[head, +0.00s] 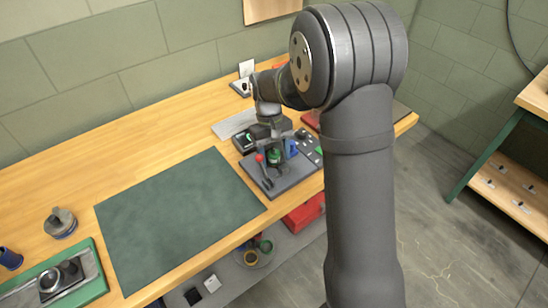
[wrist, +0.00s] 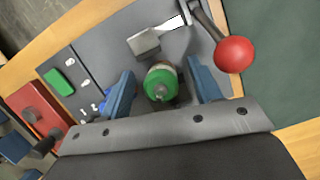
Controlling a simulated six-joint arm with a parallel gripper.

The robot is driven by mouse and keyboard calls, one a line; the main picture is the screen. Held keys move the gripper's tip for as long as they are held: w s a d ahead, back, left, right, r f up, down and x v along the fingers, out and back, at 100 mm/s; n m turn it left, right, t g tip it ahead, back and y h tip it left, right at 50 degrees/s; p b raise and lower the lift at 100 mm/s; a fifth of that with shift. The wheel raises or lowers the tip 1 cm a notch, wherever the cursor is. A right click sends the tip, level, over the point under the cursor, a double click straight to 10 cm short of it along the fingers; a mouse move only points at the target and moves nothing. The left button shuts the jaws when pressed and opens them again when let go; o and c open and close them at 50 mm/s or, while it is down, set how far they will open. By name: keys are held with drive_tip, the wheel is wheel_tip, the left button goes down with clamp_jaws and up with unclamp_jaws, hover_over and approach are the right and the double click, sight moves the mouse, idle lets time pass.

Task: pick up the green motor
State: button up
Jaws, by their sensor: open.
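The green motor (wrist: 160,83) is a short cylinder with a green end face and a small central shaft. My gripper (wrist: 165,88) is open, with one blue finger on each side of the motor. In the wrist view there are visible gaps between the motor and both fingers. The gripper also shows in the head view (head: 279,150), partly hidden by the fixture and my arm.
A lever with a red ball (wrist: 235,54) stands close to the right finger, and a grey metal block (wrist: 143,42) is behind the motor. A green button (wrist: 60,81) is at left. A bare dark green mat (head: 180,215) lies left of the fixture.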

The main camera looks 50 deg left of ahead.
drive_tip(key=c, duration=1.1)
drive_tip(key=shift+c, duration=0.2)
